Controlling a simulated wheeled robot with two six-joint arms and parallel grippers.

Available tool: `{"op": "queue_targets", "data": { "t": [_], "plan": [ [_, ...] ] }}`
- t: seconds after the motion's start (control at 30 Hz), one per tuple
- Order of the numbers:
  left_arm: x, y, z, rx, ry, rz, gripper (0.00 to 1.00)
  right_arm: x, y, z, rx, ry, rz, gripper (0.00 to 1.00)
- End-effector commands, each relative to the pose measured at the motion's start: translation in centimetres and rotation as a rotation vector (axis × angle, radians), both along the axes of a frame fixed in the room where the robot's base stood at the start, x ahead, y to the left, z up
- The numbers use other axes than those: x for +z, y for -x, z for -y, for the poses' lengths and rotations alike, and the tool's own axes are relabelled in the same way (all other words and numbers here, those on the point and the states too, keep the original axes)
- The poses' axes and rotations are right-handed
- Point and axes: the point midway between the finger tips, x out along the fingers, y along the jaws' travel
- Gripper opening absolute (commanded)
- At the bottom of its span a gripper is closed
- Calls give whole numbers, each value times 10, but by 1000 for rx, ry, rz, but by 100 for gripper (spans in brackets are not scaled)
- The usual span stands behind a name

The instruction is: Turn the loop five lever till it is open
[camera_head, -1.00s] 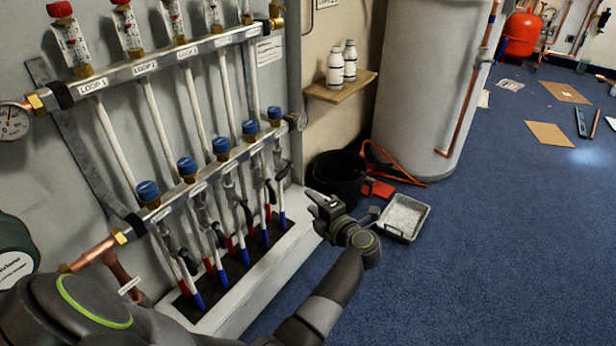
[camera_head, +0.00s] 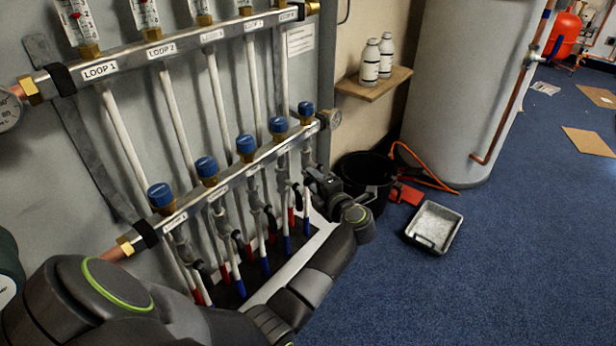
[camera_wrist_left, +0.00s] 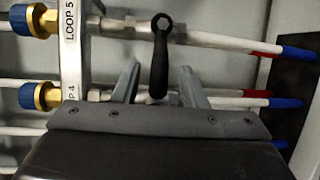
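The loop five lever (camera_wrist_left: 160,62) is a black handle on a silver valve, in line with the LOOP 5 label (camera_wrist_left: 70,22) in the left wrist view. It stands across its white pipe (camera_wrist_left: 225,42). My left gripper (camera_wrist_left: 159,74) is open, with one finger on each side of the lever in the picture; I cannot tell whether either touches it. In the head view my left gripper (camera_head: 312,180) is at the right end of the lower manifold bar, below the last blue cap (camera_head: 306,108), and the lever there is hard to make out. My right gripper is not in view.
Other black levers, such as one (camera_head: 270,217), hang along the lower bar (camera_head: 235,170) to the left. A black bucket (camera_head: 368,172), a grey tray (camera_head: 434,226) and a shelf with two bottles (camera_head: 375,84) are to the right. The blue floor beyond is mostly clear.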

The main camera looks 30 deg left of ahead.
Motion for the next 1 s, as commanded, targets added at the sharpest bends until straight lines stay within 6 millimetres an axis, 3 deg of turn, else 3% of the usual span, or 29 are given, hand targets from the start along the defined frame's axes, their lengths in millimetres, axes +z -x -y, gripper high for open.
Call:
{"op": "queue_targets", "data": {
  "t": [0.5, 0.8, 1.0],
  "plan": [
    [-2, -2, -9, 0, 0, 0, 39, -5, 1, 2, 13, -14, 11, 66],
    [-2, -1, -8, 0, 1, 0, 0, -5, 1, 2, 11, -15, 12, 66],
    [-2, -2, -8, 0, 1, 0, 0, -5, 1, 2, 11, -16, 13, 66]
  ]
}}
